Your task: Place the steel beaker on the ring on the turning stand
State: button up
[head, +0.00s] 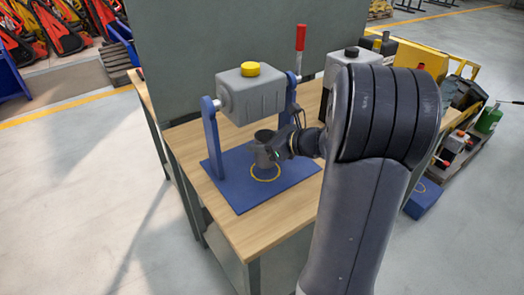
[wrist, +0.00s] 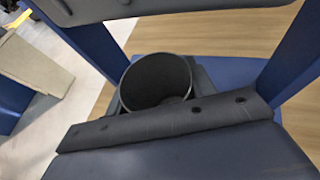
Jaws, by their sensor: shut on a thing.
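The steel beaker (head: 263,158) is a dark grey open cup. It is upright over the yellow ring (head: 265,179) on the blue base of the stand (head: 240,197). I cannot tell whether its bottom touches the base. My gripper (head: 272,150) comes in from the right and is shut on the beaker. In the wrist view the beaker (wrist: 157,82) shows its open mouth, empty as far as I see, behind the dark gripper bar (wrist: 165,127). The gripper hides its lower part.
A grey box (head: 251,95) with a yellow knob hangs between two blue posts (head: 211,140), above and behind the beaker. A red-handled lever (head: 300,45) stands at right. The wooden table (head: 262,225) is clear in front. Another grey box (head: 350,57) stands partly behind my arm.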

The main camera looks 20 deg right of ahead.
jog(key=shift+f+b, duration=0.35)
jog(key=shift+f, duration=1.4)
jog(key=shift+f, duration=0.1)
jog(key=o, duration=1)
jog(key=shift+r, duration=0.2)
jog(key=p+v, duration=0.1)
jog(key=v, duration=1.1)
jog(key=shift+f, duration=0.1)
